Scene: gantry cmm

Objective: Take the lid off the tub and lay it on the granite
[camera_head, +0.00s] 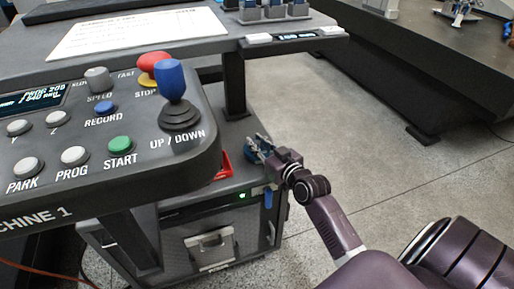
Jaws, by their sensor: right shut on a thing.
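My right gripper (258,146) reaches in from the lower right, beside the control console and over the top of the grey cabinet (215,215). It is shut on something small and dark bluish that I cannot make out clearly. A red thing (223,165), partly hidden by the console, lies on the cabinet to the left of the gripper. I cannot pick out the tub or its lid for certain. A dark slab top (440,45), possibly the granite, stands at the upper right. My left gripper is not in view.
The console (140,195) with buttons, a red stop knob (153,66) and a blue joystick (171,82) fills the left. A shelf above holds a white sheet (135,32) and blue-grey items (274,10). Open floor (335,120) lies between cabinet and slab.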

